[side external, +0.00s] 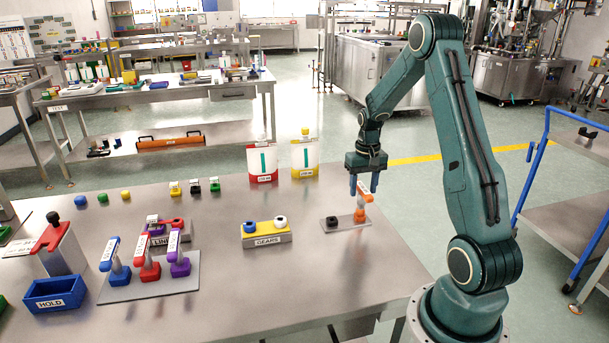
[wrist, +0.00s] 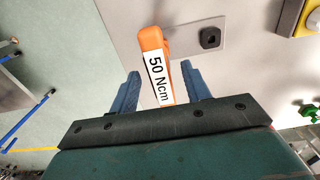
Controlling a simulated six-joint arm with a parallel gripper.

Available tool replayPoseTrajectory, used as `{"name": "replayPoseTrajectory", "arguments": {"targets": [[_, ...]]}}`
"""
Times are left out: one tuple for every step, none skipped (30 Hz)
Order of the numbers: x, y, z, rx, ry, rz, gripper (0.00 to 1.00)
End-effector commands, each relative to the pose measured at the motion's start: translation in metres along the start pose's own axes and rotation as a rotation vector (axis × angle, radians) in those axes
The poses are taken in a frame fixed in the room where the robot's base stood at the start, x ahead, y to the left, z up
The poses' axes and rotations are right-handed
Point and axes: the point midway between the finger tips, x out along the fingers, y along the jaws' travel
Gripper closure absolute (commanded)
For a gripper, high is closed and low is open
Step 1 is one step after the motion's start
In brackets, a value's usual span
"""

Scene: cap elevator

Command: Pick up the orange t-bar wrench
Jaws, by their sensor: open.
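The orange t-bar wrench (side external: 360,214) stands upright on a small grey plate (side external: 338,224) near the right end of the table. Its handle bar (wrist: 153,45) carries a white "50 Ncm" label in the wrist view. My gripper (side external: 364,186) is directly above the plate, with its blue fingers at the height of the wrench's bar. In the wrist view my gripper (wrist: 160,80) is open, one finger on each side of the bar, with a gap visible on both sides. The lower part of the wrench is hidden in the wrist view.
A dark socket (side external: 332,222) sits on the same plate, left of the wrench. A yellow "GEARS" block (side external: 265,234) stands further left. Blue, red and purple wrenches stand on another grey plate (side external: 150,288). The table's right edge is close.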

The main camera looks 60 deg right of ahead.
Motion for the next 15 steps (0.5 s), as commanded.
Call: {"name": "replayPoseTrajectory", "arguments": {"targets": [[0.006,0.000,0.001,0.000,-0.003,0.000,0.53],[0.010,-0.001,0.001,0.000,-0.004,0.000,0.53],[0.015,-0.001,0.001,0.000,-0.004,0.000,0.53],[0.018,-0.001,0.001,0.000,-0.003,0.000,0.53],[0.022,-0.001,0.001,0.000,-0.004,0.000,0.53],[0.027,-0.001,0.001,0.000,-0.004,0.000,0.53],[0.030,-0.001,0.001,0.000,-0.003,0.000,0.53],[0.033,-0.001,0.001,0.000,-0.002,0.000,0.53],[0.036,-0.001,0.001,0.000,-0.003,0.000,0.53],[0.038,-0.001,0.001,0.000,-0.002,0.000,0.53],[0.040,-0.001,0.000,0.000,-0.002,0.000,0.53],[0.041,-0.001,0.000,0.000,-0.001,0.000,0.53],[0.042,-0.001,0.000,0.000,0.000,0.000,0.53],[0.042,-0.001,0.000,0.000,0.000,0.000,0.53],[0.042,-0.001,0.000,0.000,0.000,0.000,0.53]]}}
